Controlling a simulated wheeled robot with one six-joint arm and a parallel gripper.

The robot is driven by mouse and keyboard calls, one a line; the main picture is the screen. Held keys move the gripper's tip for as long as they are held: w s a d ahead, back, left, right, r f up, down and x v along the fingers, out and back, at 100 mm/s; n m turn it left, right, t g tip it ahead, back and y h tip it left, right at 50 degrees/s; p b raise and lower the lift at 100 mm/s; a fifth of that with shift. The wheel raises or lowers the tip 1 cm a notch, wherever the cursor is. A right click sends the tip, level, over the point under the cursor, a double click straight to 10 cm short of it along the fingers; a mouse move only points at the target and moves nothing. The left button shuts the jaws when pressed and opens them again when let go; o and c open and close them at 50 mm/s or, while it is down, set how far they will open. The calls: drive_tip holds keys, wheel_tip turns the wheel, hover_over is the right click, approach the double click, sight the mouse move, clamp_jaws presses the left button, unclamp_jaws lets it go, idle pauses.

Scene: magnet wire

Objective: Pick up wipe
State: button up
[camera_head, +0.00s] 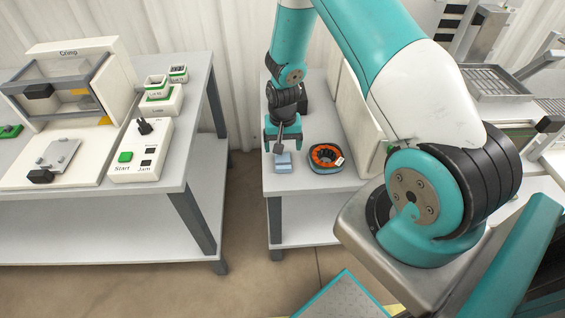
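A small light-blue folded piece, which looks like the wipe (283,165), lies near the front edge of the grey table (300,183). My gripper (281,147) points down just above and behind it. Its teal and grey end parts overlap the back of the blue piece in the picture. I cannot tell whether they touch it, or whether the fingers are open or shut.
A black and orange ring-shaped part (325,156) with a white tag sits close to the right of the wipe. A pale machine housing (362,122) stands farther right. On the left table are a "Crimp" machine (75,55) and a control box (141,153) with a green button.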

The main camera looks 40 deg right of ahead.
sight(283, 160)
drive_tip(key=shift+s+a+f, duration=0.1)
drive_tip(key=shift+s+f, duration=0.05)
drive_tip(key=shift+f, duration=2.9)
drive_tip(key=c, duration=1)
drive_tip(key=shift+r, duration=0.1)
wheel_tip(283, 160, up, 20)
drive_tip(key=p, duration=0.1)
drive_tip(key=shift+o, duration=0.3)
